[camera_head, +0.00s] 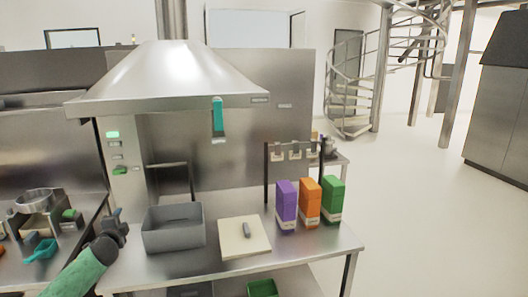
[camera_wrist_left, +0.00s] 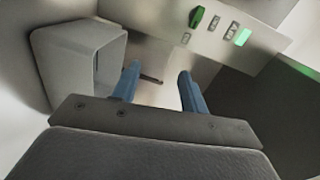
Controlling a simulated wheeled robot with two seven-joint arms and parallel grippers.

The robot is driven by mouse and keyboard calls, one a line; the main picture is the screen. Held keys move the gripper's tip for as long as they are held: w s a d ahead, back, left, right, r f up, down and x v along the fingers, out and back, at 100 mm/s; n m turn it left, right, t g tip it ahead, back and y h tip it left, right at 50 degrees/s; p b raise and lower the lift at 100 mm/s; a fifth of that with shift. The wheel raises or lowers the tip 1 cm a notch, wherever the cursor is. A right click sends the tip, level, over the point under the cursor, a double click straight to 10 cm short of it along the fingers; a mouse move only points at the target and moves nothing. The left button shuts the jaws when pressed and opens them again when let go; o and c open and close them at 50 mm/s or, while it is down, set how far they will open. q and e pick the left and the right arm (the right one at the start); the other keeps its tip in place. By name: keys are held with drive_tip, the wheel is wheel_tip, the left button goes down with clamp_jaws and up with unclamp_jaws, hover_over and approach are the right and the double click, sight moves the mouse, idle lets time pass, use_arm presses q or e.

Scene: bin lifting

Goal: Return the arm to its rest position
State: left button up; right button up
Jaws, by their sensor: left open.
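My left arm comes in from the lower left in the head view. Its gripper (camera_head: 118,222) is just left of the grey bin (camera_head: 174,238), above the steel table. In the left wrist view the two blue fingers of the gripper (camera_wrist_left: 157,88) stand apart with nothing between them. The grey bin (camera_wrist_left: 75,60) shows there at the upper left, beside the fingers and apart from them. The bin stands upright on the table in the head view. My right gripper is not in view.
On the steel table (camera_head: 300,250) are a cream board (camera_head: 243,246) and purple (camera_head: 286,206), orange (camera_head: 310,202) and green (camera_head: 333,199) boxes. A range hood (camera_head: 175,80) hangs above. A side counter with a pot (camera_head: 35,200) stands at left. The floor at right is clear.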

use_arm(q)
drive_tip(key=s+d+f+n+g+h, duration=0.2)
drive_tip(key=s+d+f+n+g, duration=0.4)
drive_tip(key=s+d+f, duration=1.55)
drive_tip(key=s+d+f+n+g+h, duration=0.1)
drive_tip(key=s+d+n+g, duration=0.15)
drive_tip(key=s, duration=0.85)
drive_tip(key=s+d+n+g+h, duration=0.1)
drive_tip(key=s+d+n+g, duration=0.15)
drive_tip(key=s, duration=0.85)
drive_tip(key=s+d+f+n+g, duration=0.15)
drive_tip(key=s+d, duration=0.25)
drive_tip(key=s, duration=0.7)
drive_tip(key=s+d+f+g, duration=0.1)
drive_tip(key=s+f, duration=0.2)
drive_tip(key=f, duration=1.7)
drive_tip(key=s+d+f+g, duration=0.1)
drive_tip(key=s+f, duration=0.1)
drive_tip(key=f, duration=1.9)
drive_tip(key=shift+s+d+f+h, duration=0.3)
drive_tip(key=shift+s+d+h, duration=0.1)
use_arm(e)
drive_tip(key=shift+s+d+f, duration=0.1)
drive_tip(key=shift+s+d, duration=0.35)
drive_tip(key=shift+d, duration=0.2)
